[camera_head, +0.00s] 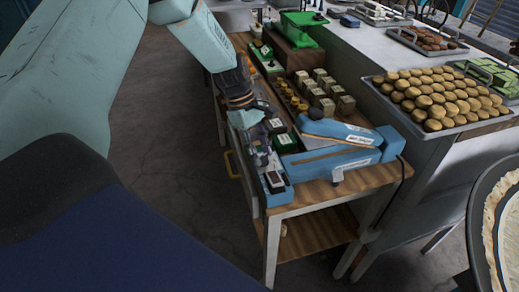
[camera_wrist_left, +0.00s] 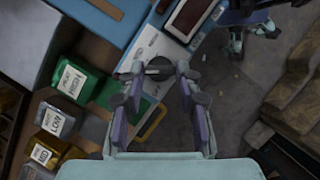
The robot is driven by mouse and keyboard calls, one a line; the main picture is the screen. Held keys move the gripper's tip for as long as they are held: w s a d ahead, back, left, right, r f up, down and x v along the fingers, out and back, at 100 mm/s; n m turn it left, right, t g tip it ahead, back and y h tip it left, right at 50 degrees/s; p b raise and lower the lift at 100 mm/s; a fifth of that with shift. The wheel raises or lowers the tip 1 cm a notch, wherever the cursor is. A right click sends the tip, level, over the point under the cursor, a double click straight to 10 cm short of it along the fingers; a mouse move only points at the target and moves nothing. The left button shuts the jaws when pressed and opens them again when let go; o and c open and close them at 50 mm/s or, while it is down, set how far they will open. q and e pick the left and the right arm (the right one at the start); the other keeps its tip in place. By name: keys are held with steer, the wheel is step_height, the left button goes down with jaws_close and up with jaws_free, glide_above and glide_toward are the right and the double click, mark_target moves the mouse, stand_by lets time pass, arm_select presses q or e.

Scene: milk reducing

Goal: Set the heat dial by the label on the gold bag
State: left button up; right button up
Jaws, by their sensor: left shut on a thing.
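My left gripper (camera_wrist_left: 159,72) is shut on a dark round knob, the heat dial (camera_wrist_left: 159,62), on a white-and-blue panel. The dial's marks are too small to read. In the head view my left gripper (camera_head: 262,130) reaches down to the front-left edge of the cart, beside the blue sealing machine (camera_head: 340,160). My right gripper is not in view.
The wooden cart (camera_head: 330,190) also holds several small boxes (camera_head: 326,100), gold jars (camera_head: 290,95) and a green device (camera_head: 303,28). A tray of round pastries (camera_head: 440,98) stands on the counter at right. The floor (camera_head: 165,130) left of the cart is clear.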

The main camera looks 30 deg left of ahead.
arm_select(q)
steer(key=m, duration=0.2)
steer(key=m+g, duration=0.1)
steer(key=m, duration=0.1)
steer(key=shift+w+g+y, duration=0.15)
steer(key=shift+g+y, duration=0.15)
steer(key=shift+d+m+g, duration=0.1)
steer(key=shift+m+g, duration=0.4)
steer(key=shift+m, duration=0.9)
steer(key=shift+y, duration=0.3)
steer(key=o, duration=0.9)
steer(key=shift+w, duration=0.1)
steer(key=v, duration=1.2)
steer(key=shift+f, duration=0.1)
